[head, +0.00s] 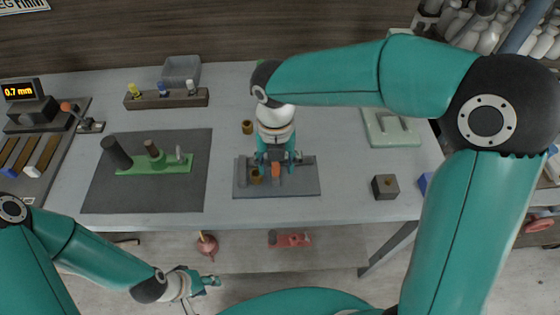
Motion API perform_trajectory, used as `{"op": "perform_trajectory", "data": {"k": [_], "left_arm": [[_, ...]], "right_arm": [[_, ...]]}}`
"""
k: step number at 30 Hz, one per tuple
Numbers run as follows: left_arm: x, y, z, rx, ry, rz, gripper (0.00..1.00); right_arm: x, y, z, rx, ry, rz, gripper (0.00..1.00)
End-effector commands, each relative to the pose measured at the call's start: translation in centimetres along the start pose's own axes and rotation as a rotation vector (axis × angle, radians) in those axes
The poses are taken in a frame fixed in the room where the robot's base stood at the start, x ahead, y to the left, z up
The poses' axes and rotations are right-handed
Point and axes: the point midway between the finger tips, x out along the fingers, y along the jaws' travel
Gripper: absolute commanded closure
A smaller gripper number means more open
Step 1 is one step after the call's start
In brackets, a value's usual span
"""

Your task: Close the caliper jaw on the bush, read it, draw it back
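The caliper is a dark grey plate (308,187) near the table's front edge, with a grey upright jaw at its left end. A small brass-brown bush (256,176) sits on it, right of that jaw. An orange-tipped sliding jaw (276,171) stands right of the bush, with what looks like a small gap between. My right gripper (278,159) points down over the caliper, its fingers spread to either side of the orange tip; contact cannot be made out. My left gripper (211,281) hangs low in front of the table, away from the caliper; its finger opening is unclear.
A display (19,92) at the far left reads 0.7 mm. A second brown bush (247,127) stands behind the caliper. A dark mat (100,195) carries a green fixture (165,164). A dark cube (385,187) and pale green tray (390,140) lie to the right.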

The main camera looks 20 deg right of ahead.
Motion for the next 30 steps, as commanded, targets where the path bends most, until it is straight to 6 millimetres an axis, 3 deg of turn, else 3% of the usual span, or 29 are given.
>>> {"op": "perform_trajectory", "data": {"k": [1,6,8,30], "left_arm": [[0.0,0.0,0.0,0.0,0.0,0.0,0.6],[0.0,0.0,0.0,0.0,0.0,0.0,0.6],[0.0,0.0,0.0,0.0,0.0,0.0,0.6],[-0.4,0.1,0.0,0.0,0.0,0.0,0.6]], "right_arm": [[0.0,0.0,0.0,0.0,0.0,0.0,0.61],[0.0,0.0,0.0,0.0,0.0,0.0,0.89],[0.0,0.0,0.0,0.0,0.0,0.0,0.96],[0.0,1.0,0.0,0.0,0.0,0.001,0.96]]}}
